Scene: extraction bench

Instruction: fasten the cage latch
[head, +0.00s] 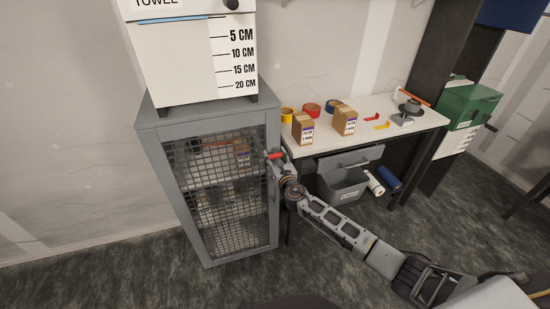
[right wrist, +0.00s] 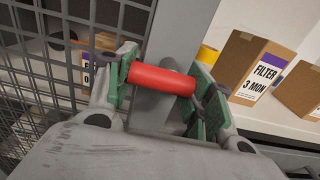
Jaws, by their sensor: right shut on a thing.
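The grey cage (head: 160,130) stands at the left with a mesh door (head: 222,200) that looks closed in its frame. The cage latch has a red handle (head: 276,155) at the door's right edge; it also shows as a red cylinder in the right wrist view (right wrist: 160,80). My right gripper (head: 277,161) reaches it from the lower right. Its green-padded fingers (right wrist: 165,84) are shut on the red handle, one at each end. The handle lies nearly level across a grey upright. The rest of the latch is hidden behind my gripper. My left gripper is not in view.
Boxes stand on shelves behind the mesh. A white unit (head: 185,60) sits on top of the cage. Close at the right, a white table (head: 375,140) holds filter boxes (head: 303,128) and tape rolls. A grey bin (head: 342,185) is below it. Carpet in front is clear.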

